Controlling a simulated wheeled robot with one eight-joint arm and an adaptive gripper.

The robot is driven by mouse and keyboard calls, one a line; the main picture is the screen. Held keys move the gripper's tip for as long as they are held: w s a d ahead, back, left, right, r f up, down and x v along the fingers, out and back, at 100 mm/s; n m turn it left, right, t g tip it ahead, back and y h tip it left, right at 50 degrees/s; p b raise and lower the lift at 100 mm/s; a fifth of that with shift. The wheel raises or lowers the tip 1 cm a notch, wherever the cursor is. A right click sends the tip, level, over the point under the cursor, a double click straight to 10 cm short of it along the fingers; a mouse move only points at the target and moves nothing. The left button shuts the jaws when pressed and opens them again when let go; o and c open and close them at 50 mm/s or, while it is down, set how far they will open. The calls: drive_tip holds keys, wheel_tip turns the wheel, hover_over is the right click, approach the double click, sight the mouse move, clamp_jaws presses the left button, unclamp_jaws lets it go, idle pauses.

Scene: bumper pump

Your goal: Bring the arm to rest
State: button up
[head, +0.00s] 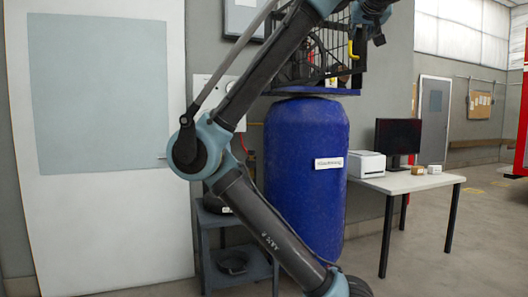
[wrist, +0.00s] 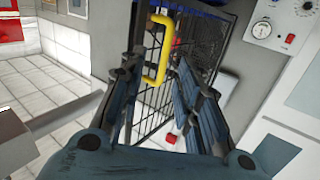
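My arm crosses the head view, its elbow near the white door and its upper link reaching up right. My gripper (wrist: 157,66) is open, with its two dark fingers apart and nothing between them that I can see held. Past the fingertips is a yellow handle (wrist: 163,50) on a black mesh cage door (wrist: 150,110). The handle shows in the head view too (head: 351,49). I cannot tell whether the fingers touch it. In the head view my gripper is only partly visible at the top, beside the cage.
A blue tank (head: 305,150) stands under the cage. A grey shelf stand (head: 239,252) is left of it. A white table (head: 410,182) with printer (head: 358,165) and monitor (head: 397,137) stands right. A control panel (wrist: 281,22) is on the wall. Floor at far right is clear.

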drive_tip(key=s+a+f+n+g+y, duration=0.1)
drive_tip(key=f+g, duration=0.4)
drive_tip(key=f, duration=1.9)
drive_tip(key=s+a+f+n+g+y, duration=0.1)
drive_tip(key=s+a+f+g, duration=0.2)
drive_tip(key=f, duration=2.2)
drive_tip(key=s+a+f+n+g+y, duration=0.1)
drive_tip(key=a+f+g, duration=0.3)
drive_tip(key=f, duration=2.1)
drive_tip(key=s+g, duration=0.1)
drive_tip(key=g, duration=0.1)
drive_tip(key=shift+s+a+f+g, duration=0.2)
drive_tip(key=shift+s+a+g, duration=0.05)
drive_tip(key=shift+s+g, duration=0.15)
drive_tip(key=shift+w, duration=0.1)
drive_tip(key=shift+w+f, duration=0.2)
drive_tip(key=shift+w, duration=0.2)
drive_tip(key=shift+o, duration=0.3)
